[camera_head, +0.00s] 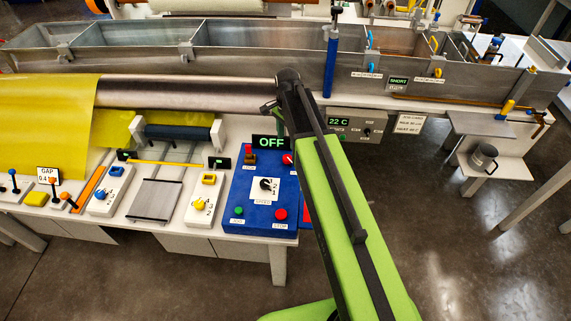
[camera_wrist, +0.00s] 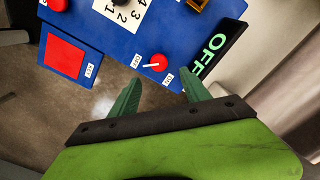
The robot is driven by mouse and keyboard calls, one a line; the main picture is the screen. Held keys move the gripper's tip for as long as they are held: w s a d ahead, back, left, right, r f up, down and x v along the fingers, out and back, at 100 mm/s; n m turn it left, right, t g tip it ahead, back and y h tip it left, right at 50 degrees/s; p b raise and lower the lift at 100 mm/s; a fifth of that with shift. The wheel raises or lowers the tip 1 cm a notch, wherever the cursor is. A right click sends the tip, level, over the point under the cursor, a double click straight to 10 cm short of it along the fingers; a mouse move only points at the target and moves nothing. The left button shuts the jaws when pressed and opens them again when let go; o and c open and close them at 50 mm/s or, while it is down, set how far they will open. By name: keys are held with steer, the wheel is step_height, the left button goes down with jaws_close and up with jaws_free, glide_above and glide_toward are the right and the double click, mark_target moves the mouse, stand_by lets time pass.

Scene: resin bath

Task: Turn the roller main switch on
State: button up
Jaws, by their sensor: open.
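The roller's blue control panel (camera_head: 250,196) stands at the front of the bench. Its display (camera_head: 269,142) reads OFF, also in the wrist view (camera_wrist: 217,47). A red rotary switch (camera_head: 288,159) sits near the panel's upper right. In the wrist view, this switch (camera_wrist: 155,62) has a white pointer line and a small label on either side; the line points towards the left label. My gripper (camera_wrist: 161,78) is open and empty, its green fingertips just short of the switch in that picture. In the head view my gripper (camera_head: 277,115) is above the panel's back edge, partly hidden by my arm.
The panel also carries a black speed knob (camera_head: 265,184), a brown switch (camera_head: 249,158), a green button (camera_head: 239,210) and a red button (camera_head: 281,214). A red pad (camera_wrist: 64,56) is beside it. A metal roller (camera_head: 190,94) and bath (camera_head: 250,48) lie behind.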

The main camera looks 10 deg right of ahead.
mark_target(287, 157)
step_height(287, 157, down, 10)
steer(key=b, duration=0.8)
steer(key=shift+r, duration=0.25)
jaws_close()
steer(key=shift+a, duration=0.15)
